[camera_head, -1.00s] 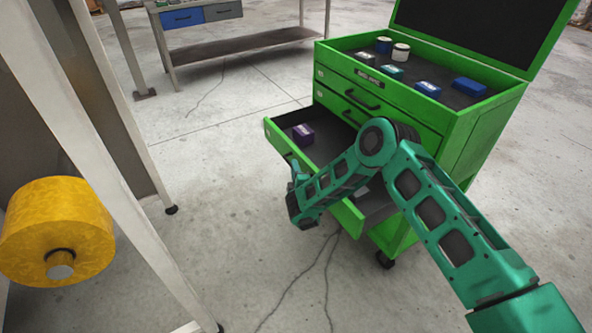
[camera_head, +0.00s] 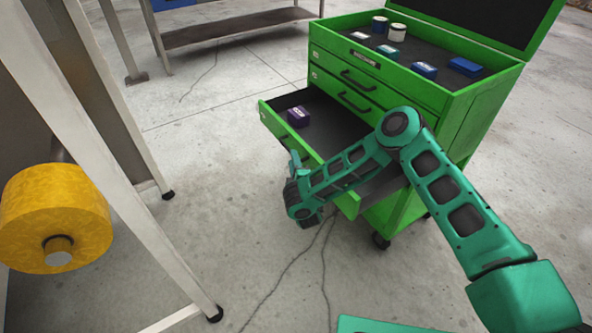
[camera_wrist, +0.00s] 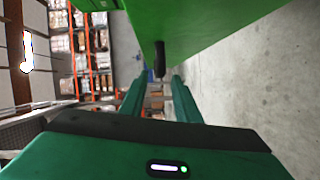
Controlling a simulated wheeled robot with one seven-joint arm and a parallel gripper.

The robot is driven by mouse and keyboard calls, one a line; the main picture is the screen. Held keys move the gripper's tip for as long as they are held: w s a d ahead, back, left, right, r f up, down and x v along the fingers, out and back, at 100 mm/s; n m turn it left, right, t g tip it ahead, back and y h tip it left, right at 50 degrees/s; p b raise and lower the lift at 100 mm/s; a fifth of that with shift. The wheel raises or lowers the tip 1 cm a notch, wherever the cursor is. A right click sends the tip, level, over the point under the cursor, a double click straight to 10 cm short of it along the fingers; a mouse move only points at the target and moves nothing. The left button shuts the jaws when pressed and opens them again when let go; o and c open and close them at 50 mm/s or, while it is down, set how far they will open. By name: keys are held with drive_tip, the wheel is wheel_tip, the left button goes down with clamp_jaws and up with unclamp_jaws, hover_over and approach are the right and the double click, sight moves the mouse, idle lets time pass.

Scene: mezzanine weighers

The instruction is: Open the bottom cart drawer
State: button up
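The green tool cart (camera_head: 465,125) stands at centre right. Its lowest visible drawer (camera_head: 345,128) is pulled well out and shows a dark floor with a purple box (camera_head: 298,117) in it. My gripper (camera_head: 293,160) is by the outer face of that drawer's front in the head view, partly hidden by my wrist. In the wrist view, my gripper (camera_wrist: 158,78) has its two fingers apart with nothing held. A black handle (camera_wrist: 159,58) on the green drawer front (camera_wrist: 205,25) shows just beyond the fingertips, in line with the gap. I cannot tell whether they touch.
Two upper drawers (camera_head: 352,92) of the cart are shut. Its top tray (camera_head: 500,84) holds several small boxes and cans. A yellow roll (camera_head: 50,215) and a metal-legged frame (camera_head: 120,170) stand at left. Bare concrete floor (camera_head: 215,160) lies between them and the cart.

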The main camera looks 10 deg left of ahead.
drive_tip(key=v, duration=0.4)
drive_tip(key=shift+s, duration=0.1)
drive_tip(key=shift+d, duration=0.1)
idle(0.5)
